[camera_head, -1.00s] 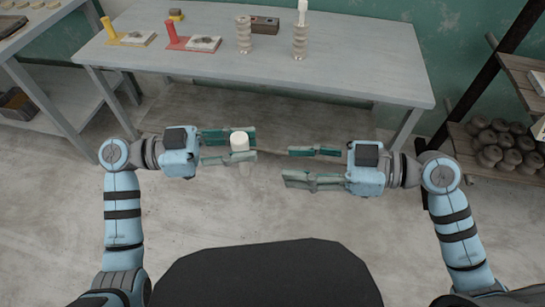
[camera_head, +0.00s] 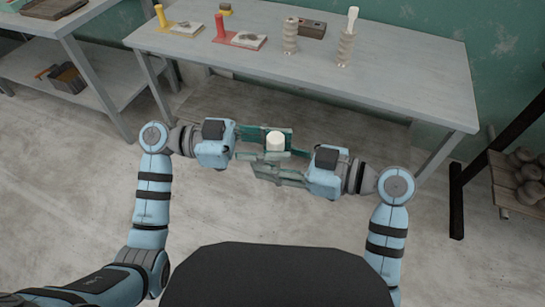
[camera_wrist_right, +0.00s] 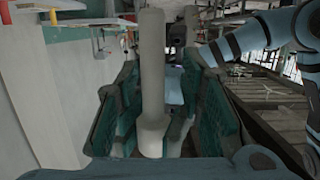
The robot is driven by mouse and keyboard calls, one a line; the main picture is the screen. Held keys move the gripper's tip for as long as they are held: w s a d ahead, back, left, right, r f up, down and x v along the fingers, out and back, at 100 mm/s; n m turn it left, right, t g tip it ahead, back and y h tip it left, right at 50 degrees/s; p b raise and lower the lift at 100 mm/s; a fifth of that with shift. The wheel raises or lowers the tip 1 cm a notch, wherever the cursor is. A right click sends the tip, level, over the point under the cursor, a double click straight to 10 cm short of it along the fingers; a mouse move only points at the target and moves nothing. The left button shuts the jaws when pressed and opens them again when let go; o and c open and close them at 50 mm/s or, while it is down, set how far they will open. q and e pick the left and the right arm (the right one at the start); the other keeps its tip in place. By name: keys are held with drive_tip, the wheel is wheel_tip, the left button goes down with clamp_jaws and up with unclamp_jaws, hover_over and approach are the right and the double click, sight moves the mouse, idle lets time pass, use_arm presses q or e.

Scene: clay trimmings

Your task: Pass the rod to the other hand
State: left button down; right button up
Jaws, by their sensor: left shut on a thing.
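The pale rod (camera_head: 275,141) stands upright between my two arms in the head view, its light top showing and its lower part hidden by fingers. My left gripper (camera_head: 272,147) comes from the left and is shut on the rod. My right gripper (camera_head: 261,157) comes from the right, its green fingers reaching around the rod and overlapping the left fingers. In the right wrist view the rod (camera_wrist_right: 152,75) stands between the right gripper's fingers (camera_wrist_right: 152,112), which are spread with gaps on both sides.
A grey table (camera_head: 400,75) stands ahead, beyond the grippers. It bears two ribbed columns (camera_head: 290,36), a brown block (camera_head: 312,29), and red (camera_head: 220,30) and yellow (camera_head: 160,16) upright pieces. A shelf with round lumps (camera_head: 525,170) is at right.

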use_arm(q)
drive_tip(key=shift+w, duration=0.1)
use_arm(e)
clamp_jaws()
use_arm(q)
drive_tip(key=c, duration=1.2)
unclamp_jaws()
drive_tip(key=shift+c, duration=0.2)
drive_tip(key=shift+a, duration=0.1)
